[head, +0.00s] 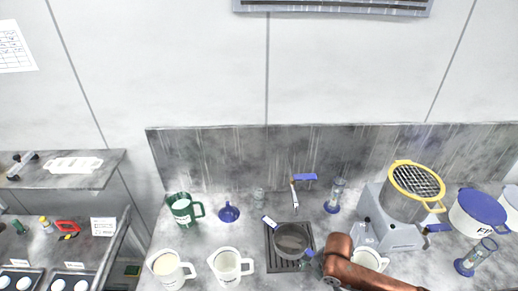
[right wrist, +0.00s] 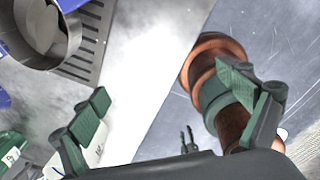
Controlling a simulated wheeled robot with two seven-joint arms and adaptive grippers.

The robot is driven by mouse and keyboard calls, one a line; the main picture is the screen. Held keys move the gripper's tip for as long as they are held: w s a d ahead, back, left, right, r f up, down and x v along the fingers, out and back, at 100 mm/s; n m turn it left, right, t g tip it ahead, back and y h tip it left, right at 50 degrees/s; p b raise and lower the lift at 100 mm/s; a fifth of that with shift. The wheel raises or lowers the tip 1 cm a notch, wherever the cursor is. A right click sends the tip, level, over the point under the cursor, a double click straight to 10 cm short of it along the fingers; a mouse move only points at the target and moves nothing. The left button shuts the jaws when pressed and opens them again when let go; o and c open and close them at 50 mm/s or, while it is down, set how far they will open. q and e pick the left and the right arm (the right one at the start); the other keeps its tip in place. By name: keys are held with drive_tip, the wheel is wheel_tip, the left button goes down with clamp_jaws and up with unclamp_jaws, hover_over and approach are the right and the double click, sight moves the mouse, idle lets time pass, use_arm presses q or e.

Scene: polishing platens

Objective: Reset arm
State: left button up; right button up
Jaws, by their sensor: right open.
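My right gripper (right wrist: 163,88) shows in the right wrist view with its two green fingers wide apart and nothing clasped between them. A copper-brown rounded part passes close by the right finger; I cannot tell whether they touch. In the head view a copper-brown arm link comes in at the bottom, right of the middle, beside the slotted drain plate (head: 284,266). The fingers there are small and partly hidden. A round grey pan (head: 292,240) sits on the plate; it also shows at the top left of the right wrist view (right wrist: 42,28). My left gripper is not in view.
Two white mugs (head: 228,266) stand at the front, left of the plate. A green mug (head: 184,209) stands behind. A yellow-rimmed pot (head: 413,190) on a grey burner and a blue-lidded pot (head: 480,210) stand at the right. A stone backsplash (head: 230,155) closes the back.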

drive_tip(key=s+a+f+m+t+y, duration=0.2)
drive_tip(key=s+a+m, duration=0.1)
drive_tip(key=a+m, duration=0.25)
drive_tip(key=s+d+f+m+t+h, duration=0.1)
drive_tip(key=s+d+f+m+h, duration=0.1)
drive_tip(key=s+d+m, duration=0.7)
drive_tip(key=s+d+f+m+h, duration=0.2)
drive_tip(key=s+d+m, duration=0.5)
drive_tip(key=d+m, duration=0.4)
wheel_tip(320, 180, down, 34)
drive_tip(key=s+a+g+b, duration=0.1)
drive_tip(key=b, duration=0.5)
use_arm(q)
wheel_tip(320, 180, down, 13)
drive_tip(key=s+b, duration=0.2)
drive_tip(key=b, duration=0.4)
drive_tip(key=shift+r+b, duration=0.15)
drive_tip(key=shift+b, duration=0.15)
use_arm(e)
drive_tip(key=s+f, duration=1)
drive_tip(key=f, duration=0.3)
drive_tip(key=s+f+g, duration=0.1)
drive_tip(key=s+f, duration=0.9)
drive_tip(key=f, duration=0.3)
drive_tip(key=shift+a+n+y, duration=0.15)
drive_tip(key=shift+n+y, duration=0.25)
drive_tip(key=shift+n, duration=0.05)
